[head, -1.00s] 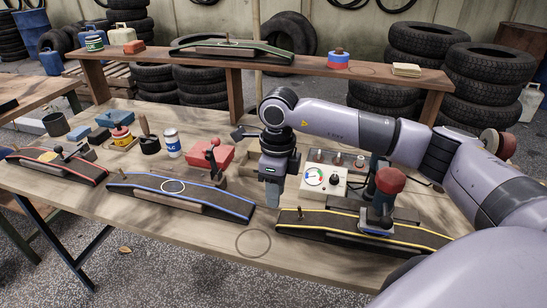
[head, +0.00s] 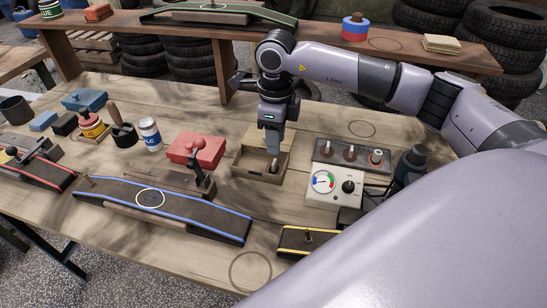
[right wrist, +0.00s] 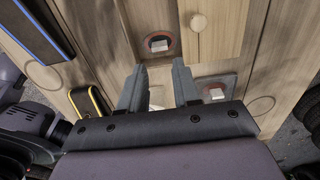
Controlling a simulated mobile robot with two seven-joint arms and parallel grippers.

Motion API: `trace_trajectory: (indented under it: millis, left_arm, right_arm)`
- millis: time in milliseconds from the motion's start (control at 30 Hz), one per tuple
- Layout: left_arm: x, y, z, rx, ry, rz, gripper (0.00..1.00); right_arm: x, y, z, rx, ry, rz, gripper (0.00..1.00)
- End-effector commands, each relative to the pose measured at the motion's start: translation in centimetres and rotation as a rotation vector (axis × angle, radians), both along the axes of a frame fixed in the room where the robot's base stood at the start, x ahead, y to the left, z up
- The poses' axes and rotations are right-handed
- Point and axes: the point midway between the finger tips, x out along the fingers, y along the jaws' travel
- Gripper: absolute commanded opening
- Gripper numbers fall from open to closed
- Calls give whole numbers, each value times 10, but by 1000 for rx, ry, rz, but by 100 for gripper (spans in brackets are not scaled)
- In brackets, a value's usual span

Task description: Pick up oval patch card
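My right gripper (head: 273,148) points down over a small open wooden box (head: 243,170) on the workbench. In the right wrist view its two fingers (right wrist: 158,75) are apart with nothing seen between them. Ahead of the fingertips lies a dark card with a rounded, reddish edge and a pale block on it (right wrist: 160,44); it looks like the oval patch card. A pale tab shows in the box in the head view. My left gripper is not in view.
A blue-edged ramp (head: 160,207) lies in front. My right arm hides the bench's right side.

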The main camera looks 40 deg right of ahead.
Motion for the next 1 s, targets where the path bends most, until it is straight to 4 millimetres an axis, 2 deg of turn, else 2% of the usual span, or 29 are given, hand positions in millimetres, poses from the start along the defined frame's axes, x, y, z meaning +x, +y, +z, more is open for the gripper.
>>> trace_trajectory:
  millis: [267, 500, 800, 833, 900, 933, 1000]
  left_arm:
    - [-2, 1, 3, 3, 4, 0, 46]
    - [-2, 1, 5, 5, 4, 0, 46]
    - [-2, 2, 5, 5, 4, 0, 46]
    - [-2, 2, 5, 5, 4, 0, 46]
    - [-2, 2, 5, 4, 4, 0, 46]
    - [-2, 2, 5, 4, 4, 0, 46]
    - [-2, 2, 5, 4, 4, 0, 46]
  right_arm:
    - [1, 1, -29, 0, 5, 1, 32]
    - [3, 1, -64, -1, 4, 0, 32]
    - [4, 2, -70, 0, 1, 1, 32]
    - [4, 2, -70, 0, 1, 1, 29]
    - [4, 2, -70, 0, 1, 1, 6]
    - [4, 2, -70, 0, 1, 1, 0]
    - [4, 1, -70, 0, 1, 1, 0]
